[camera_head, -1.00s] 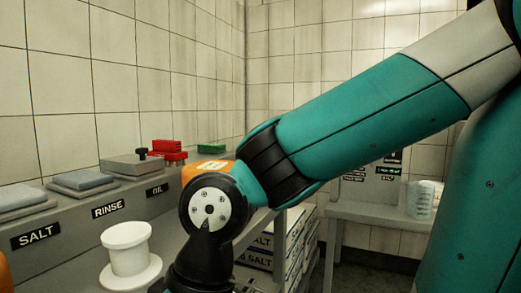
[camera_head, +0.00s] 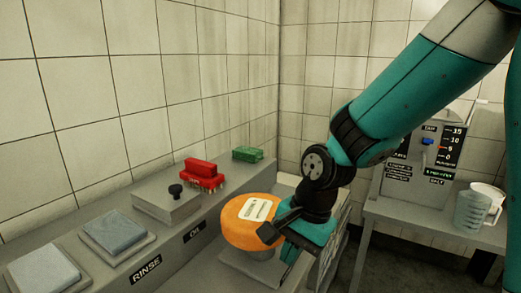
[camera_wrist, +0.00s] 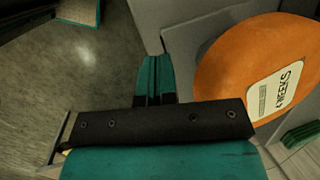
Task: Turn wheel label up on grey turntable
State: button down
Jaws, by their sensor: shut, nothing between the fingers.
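An orange cheese wheel (camera_head: 240,232) lies flat on the right part of the grey counter, with its white label (camera_head: 258,209) on the upward face. A grey support, seemingly the turntable (camera_head: 262,272), shows below it, mostly hidden by the wheel. In the wrist view the wheel (camera_wrist: 225,65) is at the right and its label (camera_wrist: 276,90) reads "4 WEEKS". My gripper (camera_wrist: 154,62) is shut and empty, with its teal fingers together beside the wheel, apart from it in that view. In the head view my gripper (camera_head: 289,252) is at the wheel's right front side.
The counter holds a red brush (camera_head: 201,174), a green brush (camera_head: 248,154), a lidded grey well with a black knob (camera_head: 175,191) and grey pads (camera_head: 115,232). A side table at right carries a dial panel (camera_head: 430,145) and a jug (camera_head: 478,207). Floor is open in between.

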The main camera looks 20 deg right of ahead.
aim_at(260, 210)
jog(key=w+d+r+m+h+p, duration=0.1)
jog(key=w+d+r+m+p, duration=0.1)
jog(key=d+r+m+p, duration=0.25)
jog(key=w+d+r+m+p, duration=0.1)
jog(key=w+d+m+p, duration=0.15)
jog(key=m+p, duration=0.45)
jog(key=w+a+m+p, duration=0.1)
jog(key=w+a+p, duration=0.1)
jog(key=w+a, duration=0.1)
jog(key=w+a+m+p, duration=0.1)
jog(key=w+a, duration=0.3)
jog(key=a, duration=0.1)
jog(key=shift+w+a+p, duration=0.15)
jog(key=shift+w+p, duration=0.15)
jog(key=shift+p, duration=0.05)
jog(key=shift+s+f+p, duration=0.1)
jog(key=shift+f+p, duration=0.2)
jog(key=shift+p, duration=0.15)
jog(key=shift+f, duration=0.5)
jog(key=shift+s+f+b, duration=0.15)
jog(key=shift+f+b, duration=0.05)
jog(key=shift+b, duration=0.2)
